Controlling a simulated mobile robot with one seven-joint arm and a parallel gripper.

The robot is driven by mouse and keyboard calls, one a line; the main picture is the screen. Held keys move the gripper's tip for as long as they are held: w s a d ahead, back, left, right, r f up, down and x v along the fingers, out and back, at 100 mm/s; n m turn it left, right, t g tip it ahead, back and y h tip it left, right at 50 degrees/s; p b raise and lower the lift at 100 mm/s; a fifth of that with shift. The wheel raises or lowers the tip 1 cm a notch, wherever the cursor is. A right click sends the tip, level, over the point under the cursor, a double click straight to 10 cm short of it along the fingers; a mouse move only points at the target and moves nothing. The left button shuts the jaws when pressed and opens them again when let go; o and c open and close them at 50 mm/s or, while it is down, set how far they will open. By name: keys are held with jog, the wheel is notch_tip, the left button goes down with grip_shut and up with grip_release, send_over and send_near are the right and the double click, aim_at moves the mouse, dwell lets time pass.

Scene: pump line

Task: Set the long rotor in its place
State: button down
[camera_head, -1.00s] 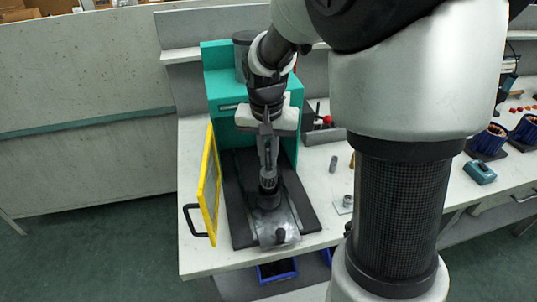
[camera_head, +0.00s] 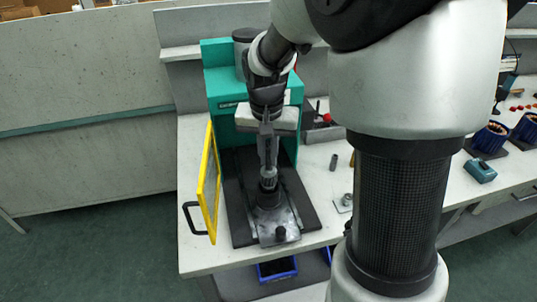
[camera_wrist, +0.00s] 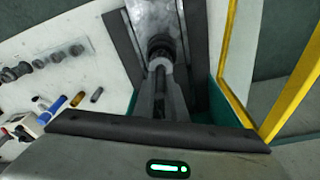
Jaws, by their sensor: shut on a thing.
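My gripper (camera_head: 268,172) points down over the metal fixture plate (camera_head: 291,222) in front of the green machine. It is shut on the long rotor (camera_head: 268,184), of which a ridged grey part shows just below the fingers. Below it is a dark round piece on the plate; I cannot tell where the rotor ends and this piece begins. In the wrist view my gripper (camera_wrist: 163,88) reaches to a pale ring at the rotor (camera_wrist: 160,62), with dark round parts beyond. The rotor's lower end is hidden, so I cannot tell whether it is seated.
The green machine (camera_head: 222,82) stands behind the plate. A yellow-framed door (camera_head: 211,185) with a black handle stands open close on the left. Small metal parts (camera_head: 345,203) lie on the white bench to the right. Blue bins (camera_head: 277,269) are below the bench edge.

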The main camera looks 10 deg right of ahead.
jog(key=shift+f, duration=0.25)
jog(key=shift+f+b, duration=0.85)
jog(key=shift+f, duration=0.1)
jog(key=c, duration=1.5)
grip_release()
jog(key=shift+r+p, duration=2)
jog(key=shift+r, duration=0.5)
